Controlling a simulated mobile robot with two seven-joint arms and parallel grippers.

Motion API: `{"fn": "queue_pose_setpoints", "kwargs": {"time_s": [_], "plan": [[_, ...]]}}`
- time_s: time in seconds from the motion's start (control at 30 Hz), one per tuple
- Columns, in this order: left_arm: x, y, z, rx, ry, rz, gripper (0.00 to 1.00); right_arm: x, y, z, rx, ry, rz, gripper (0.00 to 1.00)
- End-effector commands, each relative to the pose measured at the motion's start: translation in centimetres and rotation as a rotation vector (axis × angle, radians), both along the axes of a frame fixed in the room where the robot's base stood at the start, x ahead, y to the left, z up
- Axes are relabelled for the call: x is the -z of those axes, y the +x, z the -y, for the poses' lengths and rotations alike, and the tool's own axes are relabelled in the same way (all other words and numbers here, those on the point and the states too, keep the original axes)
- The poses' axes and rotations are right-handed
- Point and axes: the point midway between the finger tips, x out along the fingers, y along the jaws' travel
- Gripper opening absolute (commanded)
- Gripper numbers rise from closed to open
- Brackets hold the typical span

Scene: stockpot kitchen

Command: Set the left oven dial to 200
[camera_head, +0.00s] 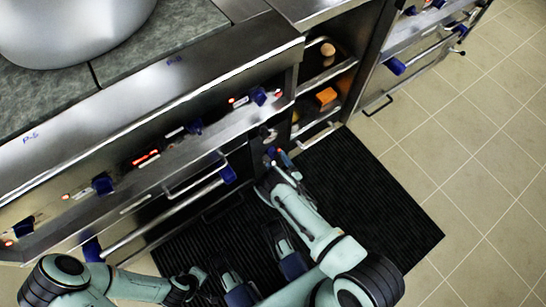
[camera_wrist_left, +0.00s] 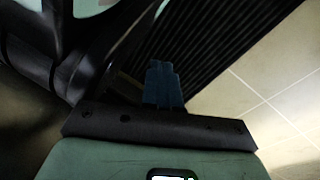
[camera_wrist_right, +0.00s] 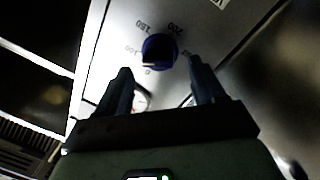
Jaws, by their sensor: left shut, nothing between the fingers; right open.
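The blue oven dial (camera_wrist_right: 160,50) sits on a steel panel in the right wrist view, with 100, 150 and 200 printed around it. Its white mark is at its lower left, near the 0. My right gripper (camera_wrist_right: 160,66) is open, one finger to each side below the dial in that view; I see no contact. In the head view my right gripper (camera_head: 276,158) is at the steel front beside the drawer column, and the dial is hard to make out there. My left gripper (camera_wrist_left: 162,84) is shut and empty, low over the dark mat.
Blue stove knobs (camera_head: 102,184) and a long oven handle (camera_head: 165,217) line the front at left. Open shelves (camera_head: 330,72) are above right. A black ribbed mat (camera_head: 370,200) covers the floor; tiles (camera_head: 480,140) at right are clear.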

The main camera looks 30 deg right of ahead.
Motion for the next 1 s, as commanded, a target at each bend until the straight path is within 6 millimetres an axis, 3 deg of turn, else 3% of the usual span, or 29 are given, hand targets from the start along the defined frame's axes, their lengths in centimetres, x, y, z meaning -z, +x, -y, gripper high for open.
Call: {"fn": "queue_pose_setpoints", "kwargs": {"time_s": [0.2,0.57,0.6,0.73,0.77,1.0], "plan": [[1.3,-1.7,-0.2,-0.005,-0.004,-0.058,0.00,0.0,2.7,0.1,0.000,0.000,0.001,0.69],[1.4,-2.1,-0.3,-0.006,-0.004,-0.070,0.00,0.0,3.2,0.1,0.001,0.000,-0.001,0.69],[1.4,-2.1,-0.3,-0.006,-0.005,-0.070,0.00,0.0,3.2,0.1,0.001,0.000,-0.001,0.62],[1.4,-2.1,-0.3,-0.006,-0.005,-0.070,0.00,0.0,3.2,0.1,0.001,0.000,-0.001,0.20],[1.4,-2.1,-0.3,-0.006,-0.005,-0.070,0.00,0.0,3.2,0.1,0.001,0.001,-0.001,0.15],[1.3,-1.9,-0.2,-0.005,-0.004,-0.064,0.00,0.0,3.1,0.1,0.001,0.013,-0.003,0.15]]}}
